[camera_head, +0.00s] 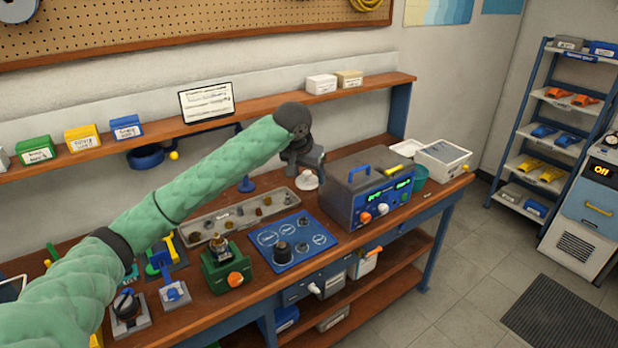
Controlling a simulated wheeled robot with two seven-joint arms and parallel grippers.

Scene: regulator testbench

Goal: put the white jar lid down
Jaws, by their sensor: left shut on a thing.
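My left arm, in a green sleeve, reaches from the lower left across the workbench. My left gripper (307,171) points down at its end, shut on the white jar lid (307,182). The lid is a small white disc with a raised middle, just left of the grey regulator box. Whether it touches the bench top (337,240) or hangs slightly above it I cannot tell. The fingers are small and partly hidden by the wrist. My right gripper is not in view.
The grey box (345,207) with a blue handle stands right of the lid. A long grey parts tray (203,223) and a blue mat (270,254) with a dark knob lie left and in front. A green fixture (225,275) stands further left. A shelf (290,97) runs behind.

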